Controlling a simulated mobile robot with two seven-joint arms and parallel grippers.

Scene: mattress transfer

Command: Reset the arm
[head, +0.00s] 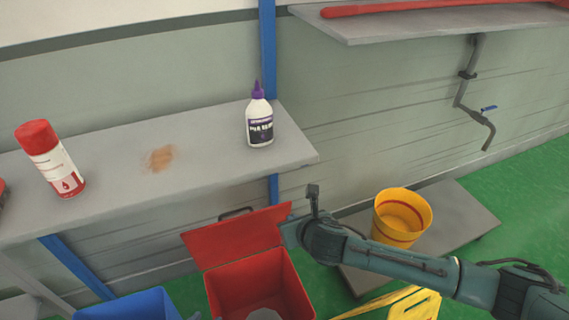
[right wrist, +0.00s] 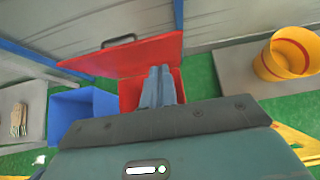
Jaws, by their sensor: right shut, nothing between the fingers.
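My right arm reaches in from the lower right in the head view. Its gripper (head: 288,234) is beside the raised lid of the red bin, above the floor and below shelf height. In the right wrist view the two grey fingers of the gripper (right wrist: 158,80) are together with nothing between them, and they point toward the red bin (right wrist: 130,92). My left gripper is in neither view.
A shelf (head: 200,168) holds a red-capped can (head: 52,160) and a white bottle with a purple nozzle (head: 259,118). The red bin (head: 255,285) stands open beside a blue bin (head: 130,307). A yellow bucket (head: 402,215) stands on a grey platform (head: 460,215).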

